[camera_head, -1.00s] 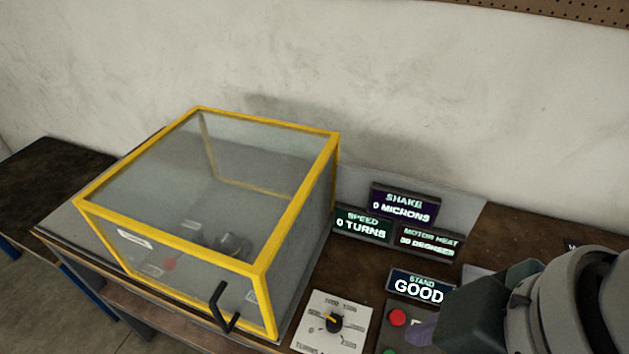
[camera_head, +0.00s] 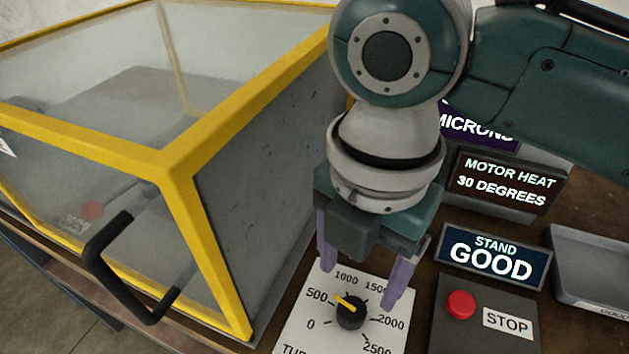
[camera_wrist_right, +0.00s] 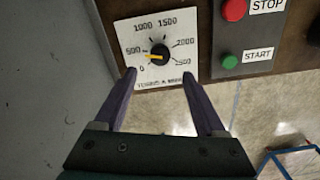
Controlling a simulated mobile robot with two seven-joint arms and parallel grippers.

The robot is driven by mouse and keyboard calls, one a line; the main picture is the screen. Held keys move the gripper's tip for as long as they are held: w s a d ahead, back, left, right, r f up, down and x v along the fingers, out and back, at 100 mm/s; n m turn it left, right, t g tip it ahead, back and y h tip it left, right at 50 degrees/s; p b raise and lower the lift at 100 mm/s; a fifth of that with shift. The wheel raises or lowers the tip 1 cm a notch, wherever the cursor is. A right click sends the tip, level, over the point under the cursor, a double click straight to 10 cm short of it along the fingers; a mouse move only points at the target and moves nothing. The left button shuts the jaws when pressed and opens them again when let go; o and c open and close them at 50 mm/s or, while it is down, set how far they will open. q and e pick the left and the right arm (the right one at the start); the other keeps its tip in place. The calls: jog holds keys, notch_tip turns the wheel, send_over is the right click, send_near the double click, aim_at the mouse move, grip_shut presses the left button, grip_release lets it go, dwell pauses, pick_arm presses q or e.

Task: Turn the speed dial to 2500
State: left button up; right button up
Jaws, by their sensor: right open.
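The speed dial is a black knob (camera_head: 350,312) with a yellow pointer on a white plate (camera_head: 300,335) marked 0 to 2500. The pointer is near the 500 mark. The knob also shows in the right wrist view (camera_wrist_right: 159,52), with its pointer to the left between 0 and 500. My right gripper (camera_head: 362,285) is open, with its two purple fingers above the plate and apart from each other. In the right wrist view its fingertips (camera_wrist_right: 158,77) lie just below the knob, with nothing between them. My left gripper is not in view.
A yellow-framed clear box (camera_head: 215,230) with a black handle (camera_head: 125,275) stands left of the dial. The stand display (camera_head: 495,262) reads GOOD; motor heat (camera_head: 505,180) reads 30 degrees.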

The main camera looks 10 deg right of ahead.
aim_at(351, 310)
notch_tip(351, 310, down, 8)
jog(key=shift+b, duration=0.8)
jog(key=shift+c, duration=0.4)
grip_shut()
